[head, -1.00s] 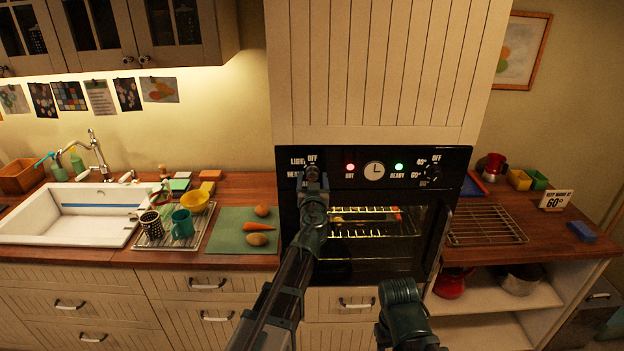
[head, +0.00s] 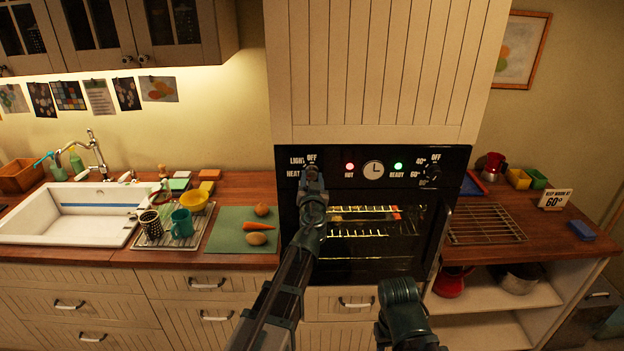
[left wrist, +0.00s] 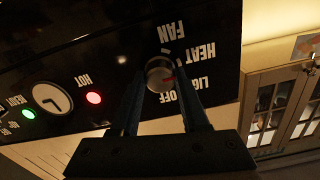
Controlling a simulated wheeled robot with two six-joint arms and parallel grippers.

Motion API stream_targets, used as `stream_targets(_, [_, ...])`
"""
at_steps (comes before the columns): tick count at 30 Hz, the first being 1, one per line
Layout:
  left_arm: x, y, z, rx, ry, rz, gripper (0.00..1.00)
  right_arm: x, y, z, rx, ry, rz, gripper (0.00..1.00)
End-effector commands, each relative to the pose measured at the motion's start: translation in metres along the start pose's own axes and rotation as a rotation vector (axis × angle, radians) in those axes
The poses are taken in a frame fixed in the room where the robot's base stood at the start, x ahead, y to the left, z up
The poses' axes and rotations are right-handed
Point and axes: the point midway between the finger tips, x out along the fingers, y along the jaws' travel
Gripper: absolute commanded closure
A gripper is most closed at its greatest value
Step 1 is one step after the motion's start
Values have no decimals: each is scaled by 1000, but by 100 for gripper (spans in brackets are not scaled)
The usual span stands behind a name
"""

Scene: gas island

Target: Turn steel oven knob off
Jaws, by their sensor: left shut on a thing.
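The steel oven knob (left wrist: 159,74) is round, with a red mark on its face. In the left wrist view it sits between the fingers of my left gripper (left wrist: 164,84), which is shut on it. The red mark points roughly toward the LIGHT label, beside OFF; the exact setting is hard to tell. In the head view my left gripper (head: 312,172) is at the left of the black oven panel (head: 330,195), just under the OFF label, and hides the knob.
The panel has a red HOT lamp (head: 350,167), a clock (head: 373,169), a green READY lamp (head: 397,167) and a second, dark knob (head: 433,171) at the right. The oven door (head: 370,235) is below. A chopping board (head: 230,240) with vegetables lies to the left.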

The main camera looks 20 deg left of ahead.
Motion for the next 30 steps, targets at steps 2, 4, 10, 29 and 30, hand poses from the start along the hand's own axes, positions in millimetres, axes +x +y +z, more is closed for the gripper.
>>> stream_targets(2, [0,0,0,59,0,0,100,0,0,0,0,0,0,50])
stream_targets(4, [0,0,0,121,0,0,100,0,0,0,0,0,0,50])
stream_targets(10, [0,0,0,312,0,0,100,0,0,0,0,0,0,50])
stream_targets(29, [0,0,0,910,0,1,100,0,0,0,0,0,0,50])
stream_targets(30, [0,0,0,948,0,1,100,0,0,0,0,0,0,50])
